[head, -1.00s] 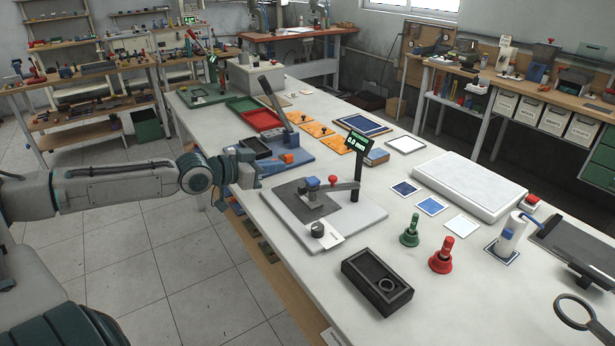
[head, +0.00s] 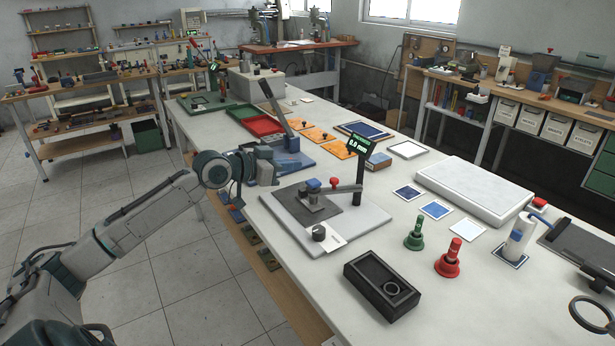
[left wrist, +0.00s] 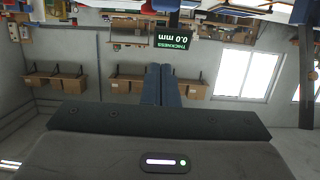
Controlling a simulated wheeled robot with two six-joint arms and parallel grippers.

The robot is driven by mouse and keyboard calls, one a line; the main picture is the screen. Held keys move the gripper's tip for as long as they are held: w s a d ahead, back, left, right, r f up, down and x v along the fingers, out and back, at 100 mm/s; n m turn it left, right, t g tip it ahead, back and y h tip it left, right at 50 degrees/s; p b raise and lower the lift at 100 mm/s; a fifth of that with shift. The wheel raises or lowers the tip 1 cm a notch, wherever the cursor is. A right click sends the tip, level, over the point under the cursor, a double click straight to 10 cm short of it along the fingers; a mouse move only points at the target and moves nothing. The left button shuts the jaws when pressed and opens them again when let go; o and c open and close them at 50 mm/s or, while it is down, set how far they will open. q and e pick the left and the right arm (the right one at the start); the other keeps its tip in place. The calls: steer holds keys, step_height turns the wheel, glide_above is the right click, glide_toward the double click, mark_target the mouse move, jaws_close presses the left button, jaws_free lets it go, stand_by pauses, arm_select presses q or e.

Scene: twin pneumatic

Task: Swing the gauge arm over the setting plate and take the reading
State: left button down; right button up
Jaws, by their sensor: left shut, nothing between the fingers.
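The thickness gauge stands on a pale base plate (head: 365,226) on the white bench. Its post carries a small black display (head: 359,142) reading 0.0 mm; the display also shows upside down in the left wrist view (left wrist: 173,43). The gauge arm (head: 345,189) runs left from the post, with a red knob on it, and ends at a blue-topped head (head: 313,185) above a dark grey plate (head: 300,208). I cannot tell what lies directly under the head. My left gripper (head: 274,166) is shut and empty, left of and apart from the gauge; its fingers (left wrist: 161,85) are together. My right gripper is out of view.
A lever press (head: 288,135) stands just behind my left gripper. A dark knob (head: 319,233) rests on a white card at the base plate's front. A black tray (head: 382,285), green bell (head: 414,236) and red bell (head: 449,260) stand in front and right of the gauge.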

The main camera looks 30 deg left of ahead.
mark_target(314, 183)
arm_select(q)
steer(key=w+f+p, duration=0.1)
steer(key=w+d+f, duration=0.1)
steer(key=w+f, duration=0.1)
steer(key=w+d+f+p, duration=0.1)
steer(key=f, duration=0.1)
steer(key=shift+w+f+p, duration=0.2)
steer(key=shift+w+p, duration=0.15)
stand_by(0.4)
